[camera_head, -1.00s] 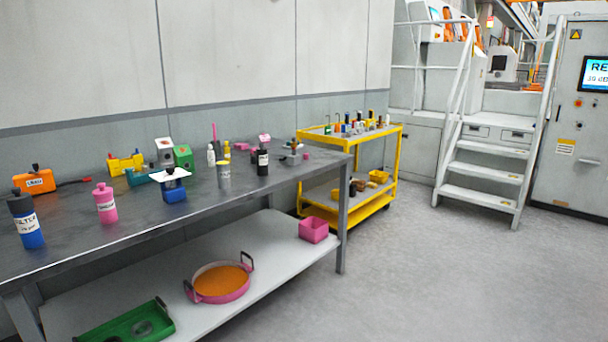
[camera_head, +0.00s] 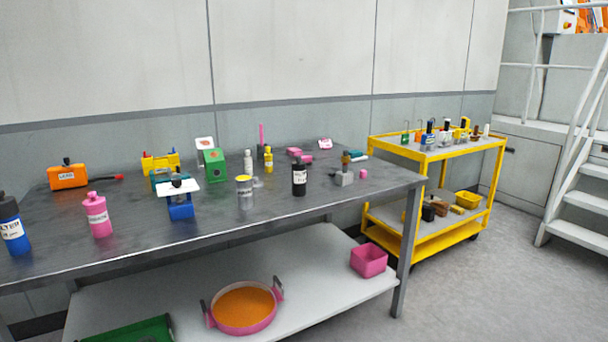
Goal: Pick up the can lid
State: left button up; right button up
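A grey can (camera_head: 245,194) with a pale label stands upright on the dark grey workbench (camera_head: 130,244), near the middle. Its top (camera_head: 244,178) shows a yellow rim; whether this is a separate lid is too small to tell. I cannot make out a can lid lying loose on the bench. Neither of my grippers is in view.
A black bottle (camera_head: 299,178), a blue stand with a white plate (camera_head: 181,208) and a pink bottle (camera_head: 98,215) stand near the can. A yellow cart (camera_head: 415,254) is at the right. A pink pan (camera_head: 242,307) sits on the lower shelf. Floor is clear at lower right.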

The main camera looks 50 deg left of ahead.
aim_at(256, 184)
jog(key=u, duration=0.5)
jog(key=i, duration=1.35)
jog(key=u, duration=1.05)
